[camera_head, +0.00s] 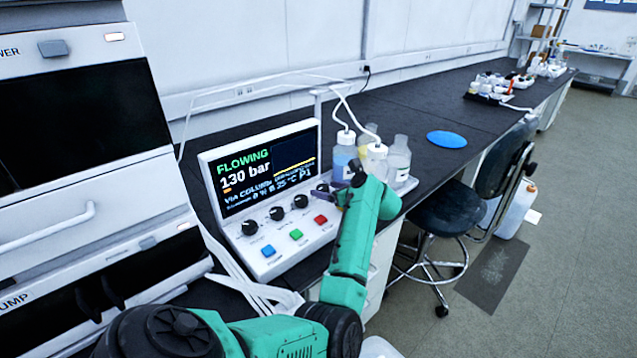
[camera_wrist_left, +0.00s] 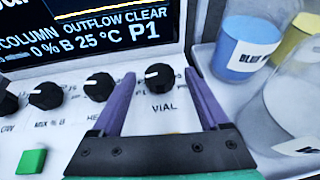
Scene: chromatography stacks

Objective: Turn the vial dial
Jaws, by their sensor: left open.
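The vial dial (camera_wrist_left: 159,78) is a round black knob with a white mark, above the printed word VIAL on a white control panel (camera_head: 312,238). In the head view my gripper partly covers that end of the dial row. My left gripper (camera_wrist_left: 160,80) is open, with two purple fingers. In the wrist view one finger lies on each side of the vial dial, with a gap visible between dial and fingers. In the head view this gripper (camera_head: 340,190) is at the right end of the panel. My right gripper is not in view.
Other black dials (camera_wrist_left: 100,86) sit just left of the vial dial. Blue, green (camera_head: 296,235) and red buttons lie in front of them. The screen (camera_head: 265,166) reads FLOWING, 130 bar. Bottles (camera_head: 398,158) with tubing stand close on the right. The bench beyond is mostly clear.

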